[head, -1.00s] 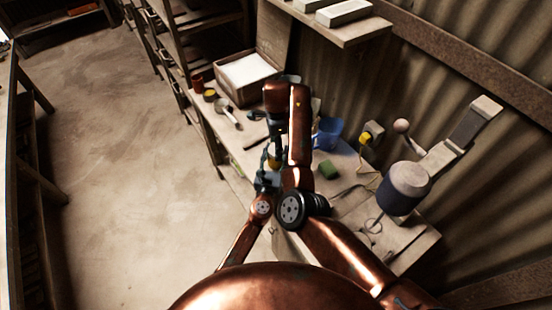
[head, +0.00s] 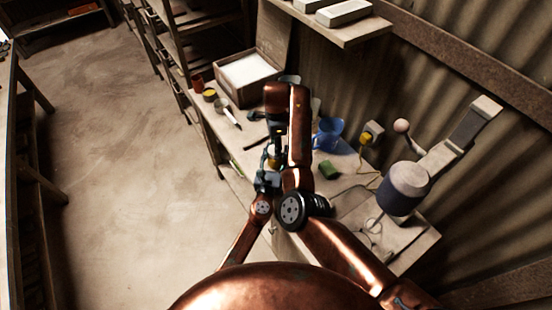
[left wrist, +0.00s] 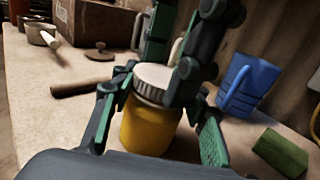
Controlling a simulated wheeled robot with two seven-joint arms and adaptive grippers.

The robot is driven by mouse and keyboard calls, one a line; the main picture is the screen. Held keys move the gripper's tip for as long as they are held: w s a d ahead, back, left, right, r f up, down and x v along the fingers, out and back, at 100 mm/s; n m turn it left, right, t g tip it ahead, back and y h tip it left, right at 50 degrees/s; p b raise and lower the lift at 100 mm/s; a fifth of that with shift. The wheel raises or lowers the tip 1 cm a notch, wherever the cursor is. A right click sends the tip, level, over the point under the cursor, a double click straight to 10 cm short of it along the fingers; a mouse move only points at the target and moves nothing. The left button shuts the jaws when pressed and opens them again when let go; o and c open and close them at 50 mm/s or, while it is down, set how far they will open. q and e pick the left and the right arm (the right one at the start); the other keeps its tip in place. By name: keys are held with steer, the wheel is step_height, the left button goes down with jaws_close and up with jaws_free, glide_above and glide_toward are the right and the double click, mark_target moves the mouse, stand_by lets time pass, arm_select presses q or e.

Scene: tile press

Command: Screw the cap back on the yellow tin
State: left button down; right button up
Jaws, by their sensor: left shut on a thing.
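The yellow tin (left wrist: 150,125) stands upright in the left wrist view, between the fingers of my left gripper (left wrist: 160,125), which is shut on it. A pale grey ridged cap (left wrist: 153,80) sits over the tin's mouth; I cannot tell how far it is threaded. My right gripper (left wrist: 168,75) comes down from above, one finger behind the cap and one overlapping its right side. Whether it squeezes the cap is unclear. In the head view, my left gripper (head: 267,181) and my right gripper (head: 274,148) meet at the tin, mostly hidden by my arms.
A blue jug (left wrist: 247,85) and a green block (left wrist: 280,152) stand right of the tin. A dark-handled tool (left wrist: 82,88) and a pot (left wrist: 38,32) lie to the left. An open box (head: 245,78) stands at the bench's far end.

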arm_select(q)
steer(key=shift+f, duration=0.35)
arm_select(e)
steer(key=shift+a+m, duration=0.1)
steer(key=shift+m, duration=1.1)
arm_select(q)
steer(key=shift+a, duration=0.1)
arm_select(e)
steer(key=m, duration=0.2)
steer(key=shift+m, duration=0.4)
steer(key=shift+f+m, duration=0.1)
steer(key=shift+m, duration=0.6)
arm_select(q)
steer(key=shift+a, duration=0.1)
arm_select(e)
steer(key=shift+d, duration=0.2)
steer(key=o, duration=1.3)
steer(key=shift+a+r, duration=0.1)
steer(key=shift+r, duration=2.2)
